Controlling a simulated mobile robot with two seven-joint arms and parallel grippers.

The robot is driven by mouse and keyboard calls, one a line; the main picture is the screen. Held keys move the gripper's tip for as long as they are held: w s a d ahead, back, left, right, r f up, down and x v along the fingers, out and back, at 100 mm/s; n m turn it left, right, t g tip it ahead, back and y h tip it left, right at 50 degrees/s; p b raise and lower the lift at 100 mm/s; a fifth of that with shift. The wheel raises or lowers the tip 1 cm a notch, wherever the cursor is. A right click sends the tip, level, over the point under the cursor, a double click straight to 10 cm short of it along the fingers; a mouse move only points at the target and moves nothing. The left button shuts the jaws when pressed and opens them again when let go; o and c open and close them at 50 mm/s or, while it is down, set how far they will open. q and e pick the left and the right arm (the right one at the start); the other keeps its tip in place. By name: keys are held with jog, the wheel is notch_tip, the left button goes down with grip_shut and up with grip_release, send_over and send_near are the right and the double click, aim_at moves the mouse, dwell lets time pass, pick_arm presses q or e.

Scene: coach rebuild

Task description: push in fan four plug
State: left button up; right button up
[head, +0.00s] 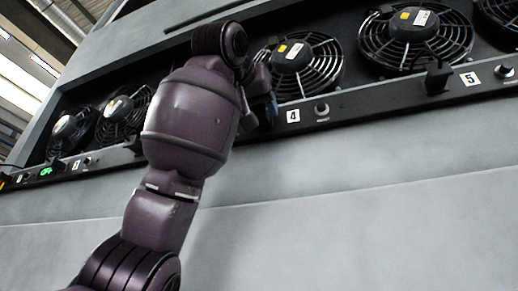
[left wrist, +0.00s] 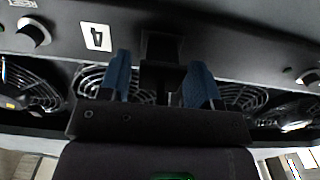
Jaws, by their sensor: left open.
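The fan four plug (left wrist: 162,48) is a black block on the dark rail, beside the white label 4 (left wrist: 96,37). In the left wrist view it lies between the blue fingertips of my left gripper (left wrist: 160,82), which is open around it. I cannot tell whether the fingers touch it or how deep the plug sits. In the head view my left gripper (head: 266,100) is at the rail just left of the label 4 (head: 293,115), and it hides the plug. Fan four (head: 300,62) stands behind the rail. My right gripper is not in view.
A round knob (head: 321,110) sits right of the label 4. Another black plug (head: 437,77) stands on the rail beside the label 5 (head: 470,79). More fans line the recess, and a small green light (head: 46,171) glows at far left. The grey panel (head: 380,150) below is clear.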

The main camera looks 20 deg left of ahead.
pick_arm(q)
jog(key=s+b, duration=0.2)
jog(key=s, duration=0.7)
jog(key=shift+s+a, duration=0.15)
jog(key=shift+s, duration=0.2)
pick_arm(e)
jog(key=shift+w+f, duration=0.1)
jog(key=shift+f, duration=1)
